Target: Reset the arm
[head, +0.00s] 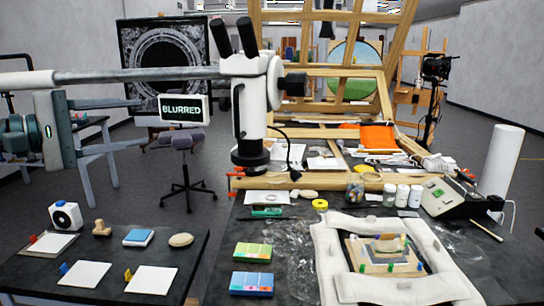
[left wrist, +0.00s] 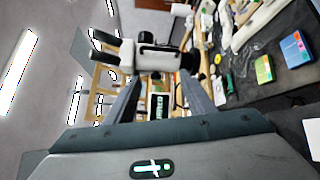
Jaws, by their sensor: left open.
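My left gripper (head: 145,123) is raised at the left of the head view, below the long horizontal bar of a white microscope. Its two grey fingers point right and are spread apart with nothing between them. In the left wrist view the fingers (left wrist: 161,90) also stand apart, with the microscope (left wrist: 160,57) seen beyond them. The microscope (head: 250,95) hangs over the back of the dark table. My right gripper is in neither view.
A small screen reading "BLURRED" (head: 184,109) is right of my fingertips. The left table (head: 100,237) holds white cards, a sponge-like block and small items. The right table (head: 300,236) carries a padded frame (head: 330,262), colored boxes and jars. A stool (head: 184,145) stands behind.

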